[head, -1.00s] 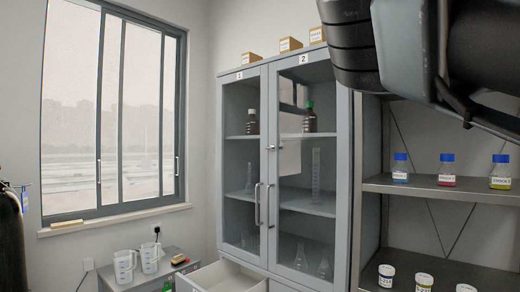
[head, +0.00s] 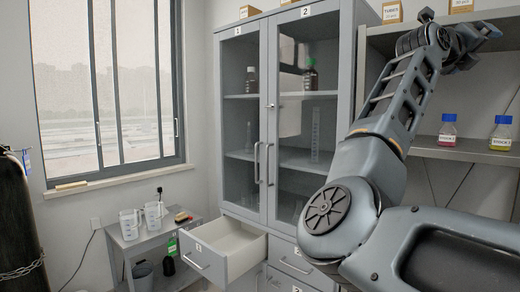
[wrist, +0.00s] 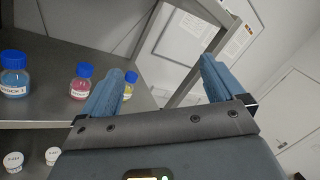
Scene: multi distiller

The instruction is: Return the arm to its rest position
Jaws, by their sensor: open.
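My arm (head: 370,165) reaches up from the lower right of the head view and bends to the right at the top. Its far end is in front of the open shelf unit. My gripper (wrist: 165,90) shows in the wrist view with its two blue fingers spread apart and nothing between them. The fingers point towards the shelf edge and the wall beyond. In the head view the fingers are too small and overlapped to make out.
A shelf (head: 470,153) holds capped bottles, with a pink one (head: 447,130) and a yellow one (head: 501,133); a blue one (wrist: 14,75) shows in the wrist view. The glass cabinet (head: 290,110) stands left of my arm, its drawer (head: 222,252) pulled out. A side table (head: 150,240) holds two beakers.

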